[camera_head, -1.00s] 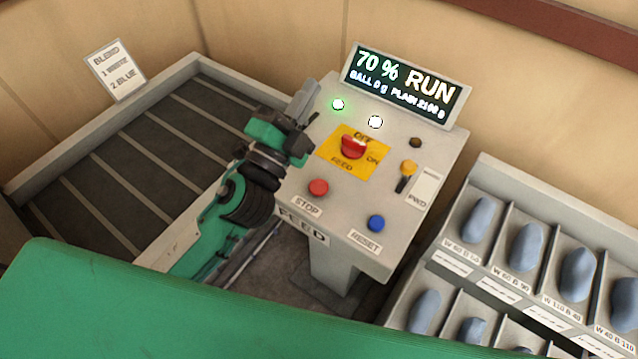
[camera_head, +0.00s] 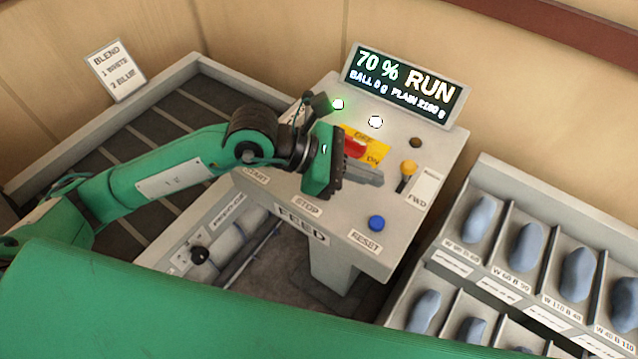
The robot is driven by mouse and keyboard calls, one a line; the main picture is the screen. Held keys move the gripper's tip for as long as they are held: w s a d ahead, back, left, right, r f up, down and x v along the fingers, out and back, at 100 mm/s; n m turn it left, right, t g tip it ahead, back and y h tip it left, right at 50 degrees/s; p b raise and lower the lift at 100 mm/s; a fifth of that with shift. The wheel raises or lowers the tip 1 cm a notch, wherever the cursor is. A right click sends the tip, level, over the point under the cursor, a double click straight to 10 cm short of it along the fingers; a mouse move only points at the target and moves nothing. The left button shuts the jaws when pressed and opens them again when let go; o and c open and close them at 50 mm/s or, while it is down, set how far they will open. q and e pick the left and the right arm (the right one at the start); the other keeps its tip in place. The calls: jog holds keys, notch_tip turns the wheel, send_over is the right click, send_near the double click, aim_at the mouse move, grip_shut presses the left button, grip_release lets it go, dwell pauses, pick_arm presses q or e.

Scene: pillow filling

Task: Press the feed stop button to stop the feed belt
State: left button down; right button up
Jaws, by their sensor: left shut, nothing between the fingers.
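The feed control panel (camera_head: 405,216) stands in the middle, with a STOP label (camera_head: 307,208) on its front left. The red stop button above that label is hidden behind my left gripper. My left gripper (camera_head: 378,179) is shut and empty. It is over the panel, with its fingers pointing right, below the red switch (camera_head: 355,148) on its yellow plate. I cannot tell whether it touches the panel. The display (camera_head: 407,86) reads 70 % RUN, and a green lamp (camera_head: 338,104) is lit. My right gripper is not in view.
A blue RESET button (camera_head: 376,223) and a yellow-knobbed lever (camera_head: 407,170) are to the right of my gripper. The slatted dark belt (camera_head: 150,135) is at left. A rack (camera_head: 478,176) of blue-grey pieces is at right. A blend sign (camera_head: 115,70) is on the wall.

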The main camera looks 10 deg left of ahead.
pick_arm(q)
jog(key=w+a+f+m+t+y, duration=0.1)
jog(key=w+a+f+t+y, duration=0.2)
jog(key=w+a+y, duration=0.4)
jog(key=a+f, duration=0.1)
jog(key=a, duration=0.2)
jog(key=shift+a+m, duration=0.15)
jog(key=shift+m, duration=0.15)
jog(key=shift+w+f, duration=0.1)
jog(key=shift+f, duration=0.1)
notch_tip(320, 180, down, 5)
jog(key=shift+f+b, duration=0.2)
jog(key=shift+b, duration=0.15)
notch_tip(320, 180, down, 2)
jog(key=shift+f+b, duration=0.1)
jog(key=shift+b, duration=0.9)
jog(key=shift+f+b, duration=0.55)
jog(key=shift+b, duration=0.15)
